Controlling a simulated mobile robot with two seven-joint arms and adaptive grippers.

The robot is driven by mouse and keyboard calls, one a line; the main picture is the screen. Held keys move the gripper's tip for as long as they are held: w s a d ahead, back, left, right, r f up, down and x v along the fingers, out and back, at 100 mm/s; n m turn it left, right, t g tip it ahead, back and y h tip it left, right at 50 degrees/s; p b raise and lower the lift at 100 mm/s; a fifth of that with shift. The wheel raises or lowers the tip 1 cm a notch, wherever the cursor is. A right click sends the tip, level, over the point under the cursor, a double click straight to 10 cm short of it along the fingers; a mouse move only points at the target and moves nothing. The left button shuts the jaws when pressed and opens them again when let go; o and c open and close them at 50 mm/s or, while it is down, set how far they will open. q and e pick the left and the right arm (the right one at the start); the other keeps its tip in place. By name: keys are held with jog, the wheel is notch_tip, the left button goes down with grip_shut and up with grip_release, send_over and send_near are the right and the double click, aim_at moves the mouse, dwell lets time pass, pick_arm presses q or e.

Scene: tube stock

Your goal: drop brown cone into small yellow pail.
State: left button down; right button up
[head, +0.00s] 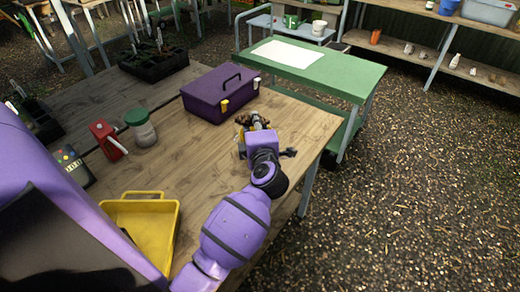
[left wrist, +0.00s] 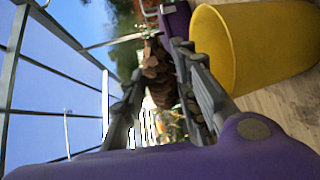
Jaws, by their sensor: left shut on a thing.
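My left gripper (head: 258,130) is above the right part of the wooden table, short of the purple toolbox. It is shut on the brown cone (left wrist: 157,75), a scaly cone between the fingers in the left wrist view. In the head view the cone (head: 251,119) shows as a dark brown lump just beyond the gripper. The yellow pail (left wrist: 265,45) is large at the upper right of the left wrist view, beside the fingers and apart from the cone. In the head view my gripper mostly hides the pail. My right gripper is not in view.
A purple toolbox (head: 215,92) stands just beyond the gripper. A green cart (head: 325,75) stands behind. The table's right edge is close to the gripper.

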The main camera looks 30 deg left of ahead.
pick_arm(q)
jog(key=shift+r, duration=0.2)
jog(key=c, duration=1.7)
grip_release()
jog(key=shift+w, duration=0.1)
jog(key=shift+c, duration=0.2)
jog(key=o, duration=0.5)
jog(key=shift+c, duration=0.2)
jog(key=v, duration=1.2)
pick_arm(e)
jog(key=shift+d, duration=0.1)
